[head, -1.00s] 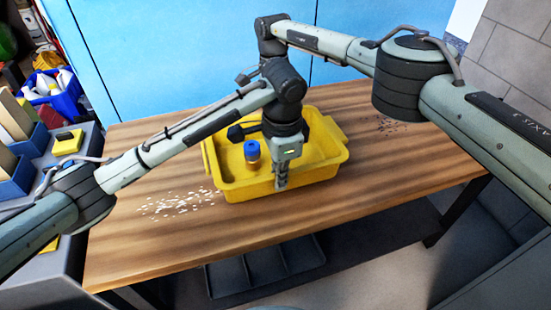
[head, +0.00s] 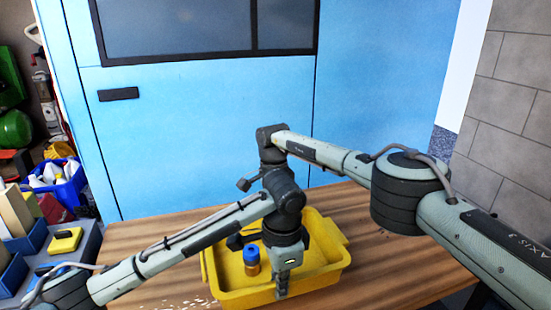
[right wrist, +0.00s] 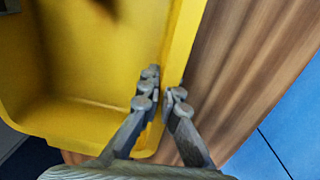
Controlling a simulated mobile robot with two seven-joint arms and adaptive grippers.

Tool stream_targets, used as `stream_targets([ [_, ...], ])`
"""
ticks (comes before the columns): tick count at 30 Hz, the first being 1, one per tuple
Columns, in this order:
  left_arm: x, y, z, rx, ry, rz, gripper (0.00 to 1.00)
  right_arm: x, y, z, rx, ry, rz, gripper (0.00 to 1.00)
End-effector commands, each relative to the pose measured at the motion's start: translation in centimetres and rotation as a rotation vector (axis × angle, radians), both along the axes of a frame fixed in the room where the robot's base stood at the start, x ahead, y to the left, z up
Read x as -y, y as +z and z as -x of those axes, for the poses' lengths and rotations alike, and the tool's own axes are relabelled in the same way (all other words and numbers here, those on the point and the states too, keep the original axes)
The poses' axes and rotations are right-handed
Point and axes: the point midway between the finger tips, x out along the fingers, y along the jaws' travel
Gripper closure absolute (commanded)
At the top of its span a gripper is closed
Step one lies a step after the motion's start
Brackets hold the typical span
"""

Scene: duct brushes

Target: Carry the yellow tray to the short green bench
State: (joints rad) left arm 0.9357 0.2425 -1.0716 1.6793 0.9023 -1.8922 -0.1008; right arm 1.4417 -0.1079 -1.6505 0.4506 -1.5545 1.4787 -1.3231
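The yellow tray (head: 325,275) stands on a brown wooden table, with a small blue-capped jar (head: 251,262) in it. My left gripper (head: 282,284) is at the tray's near wall, pointing down, and looks shut on it; its inner finger is hidden. My right gripper is hidden in the head view behind my left arm and the tray. In the right wrist view my right gripper (right wrist: 162,98) has one finger on each side of a wall of the tray (right wrist: 95,118), shut on it. I see no short green bench.
The wooden table (head: 385,270) has clear room right of the tray and pale crumbs at its front left. At left are a grey surface with a yellow-topped item (head: 65,240) and a blue bin of bottles (head: 58,185).

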Motion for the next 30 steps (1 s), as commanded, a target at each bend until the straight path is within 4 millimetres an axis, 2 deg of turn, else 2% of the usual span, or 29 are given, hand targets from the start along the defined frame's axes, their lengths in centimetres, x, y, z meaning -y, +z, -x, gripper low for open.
stream_targets([
  [14, 0.1, 1.7, 2.0, 0.000, -0.003, 0.002, 1.00, 0.1, 1.8, 1.7, 0.004, 0.000, -0.002, 1.00],
  [30, 0.0, 5.9, 6.4, 0.004, -0.004, 0.000, 1.00, 0.1, 5.9, 6.4, 0.005, 0.002, -0.002, 1.00],
])
